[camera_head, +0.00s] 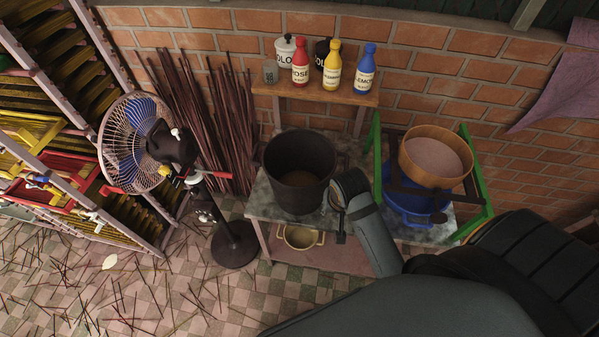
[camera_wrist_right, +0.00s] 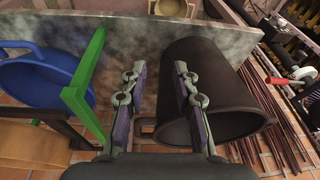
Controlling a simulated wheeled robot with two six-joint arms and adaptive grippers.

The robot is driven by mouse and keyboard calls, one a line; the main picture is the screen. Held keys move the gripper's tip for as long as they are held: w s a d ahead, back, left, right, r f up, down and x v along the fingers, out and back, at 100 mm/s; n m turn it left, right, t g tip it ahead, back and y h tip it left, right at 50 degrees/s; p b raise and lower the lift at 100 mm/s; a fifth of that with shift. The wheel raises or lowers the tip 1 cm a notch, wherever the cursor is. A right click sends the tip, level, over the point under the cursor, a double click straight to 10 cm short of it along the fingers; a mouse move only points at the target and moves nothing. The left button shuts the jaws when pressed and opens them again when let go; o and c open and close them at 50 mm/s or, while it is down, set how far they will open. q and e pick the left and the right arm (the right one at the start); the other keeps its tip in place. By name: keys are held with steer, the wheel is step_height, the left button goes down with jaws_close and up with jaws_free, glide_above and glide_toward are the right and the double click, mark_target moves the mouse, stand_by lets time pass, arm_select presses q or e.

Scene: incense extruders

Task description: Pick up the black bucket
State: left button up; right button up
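The black bucket (camera_head: 290,185) stands upright on a grey stone-topped table (camera_head: 263,208), with its mouth open and a brown inside. My right arm comes in from the right, and its gripper (camera_head: 340,226) is low beside the bucket's right side, mostly hidden by the wrist. In the right wrist view the gripper (camera_wrist_right: 158,76) is open, its two fingers apart. The bucket (camera_wrist_right: 205,75) is at the right there, overlapped by the right finger. A bucket handle (camera_wrist_right: 146,128) shows between the fingers; contact is unclear. My left gripper is not in view.
A blue tub (camera_head: 410,205) and a round tan-rimmed sieve (camera_head: 436,155) on a green frame (camera_head: 483,180) stand close right of my arm. A wooden shelf (camera_head: 320,92) with bottles is behind. A fan (camera_head: 135,140) is at the left. A metal pot (camera_head: 300,238) sits below.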

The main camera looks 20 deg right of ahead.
steer(key=w+a+r+m+g, duration=0.1)
steer(key=w+a+r+m, duration=0.1)
steer(key=w+m, duration=0.4)
steer(key=w+a+r+m+g, duration=0.1)
steer(key=w+a+r+m, duration=0.2)
steer(key=m, duration=0.5)
steer(key=b, duration=0.2)
glide_above(305, 193)
step_height(305, 193, down, 5)
steer(key=shift+y, duration=0.4)
step_height(305, 193, down, 5)
steer(key=p, duration=0.2)
steer(key=shift+d+r+p, duration=0.1)
steer(key=shift+p, duration=0.25)
steer(key=shift+f, duration=0.2)
steer(key=shift+f, duration=0.25)
steer(key=shift+c, duration=0.3)
jaws_close()
